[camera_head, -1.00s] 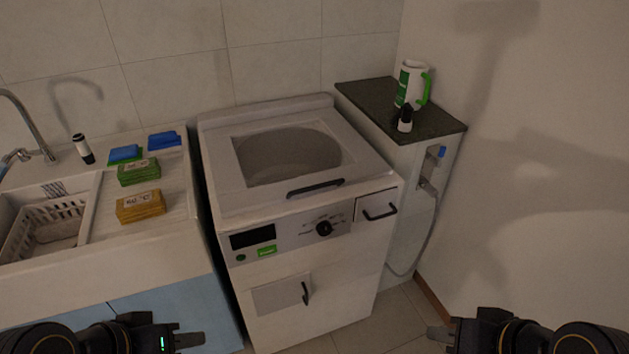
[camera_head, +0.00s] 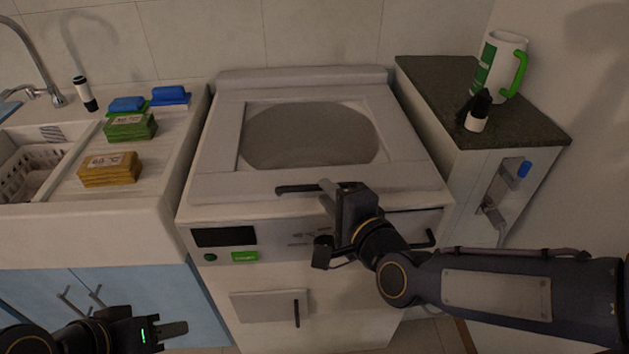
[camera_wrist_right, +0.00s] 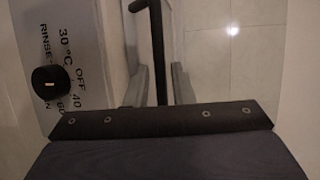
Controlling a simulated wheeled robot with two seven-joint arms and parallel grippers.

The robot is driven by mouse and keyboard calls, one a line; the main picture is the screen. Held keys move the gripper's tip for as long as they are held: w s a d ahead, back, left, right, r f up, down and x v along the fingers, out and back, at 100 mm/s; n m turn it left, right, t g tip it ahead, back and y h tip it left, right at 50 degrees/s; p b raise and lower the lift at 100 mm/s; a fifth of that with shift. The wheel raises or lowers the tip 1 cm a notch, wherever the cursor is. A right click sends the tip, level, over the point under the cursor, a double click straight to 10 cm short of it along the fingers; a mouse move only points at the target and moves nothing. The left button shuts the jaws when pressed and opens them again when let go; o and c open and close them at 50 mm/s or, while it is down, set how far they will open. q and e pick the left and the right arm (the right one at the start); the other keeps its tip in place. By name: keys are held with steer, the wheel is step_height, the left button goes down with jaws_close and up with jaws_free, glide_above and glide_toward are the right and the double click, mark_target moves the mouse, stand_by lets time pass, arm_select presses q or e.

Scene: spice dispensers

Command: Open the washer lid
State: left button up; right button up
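The washer (camera_head: 300,225) stands in the middle of the head view. Its lid (camera_head: 225,140) with a grey window is closed, and a dark bar handle (camera_head: 295,188) runs along its front edge. My right gripper (camera_head: 326,192) is at the right part of this handle. In the right wrist view the handle (camera_wrist_right: 156,40) runs between the two fingers of my right gripper (camera_wrist_right: 158,85), which are apart with a small gap visible. My left gripper (camera_head: 172,331) is low at the left, away from the washer; its finger opening cannot be made out.
A sink counter (camera_head: 75,205) with green and yellow sponges stands at the left. A dark-topped cabinet (camera_head: 440,95) with a mug (camera_head: 500,65) and a small black-and-white bottle (camera_head: 476,120) stands at the right. A dial (camera_wrist_right: 50,83) is beside the gripper.

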steer(key=x, duration=0.5)
steer(key=shift+w+f, duration=0.1)
steer(key=shift+w, duration=0.2)
jaws_close()
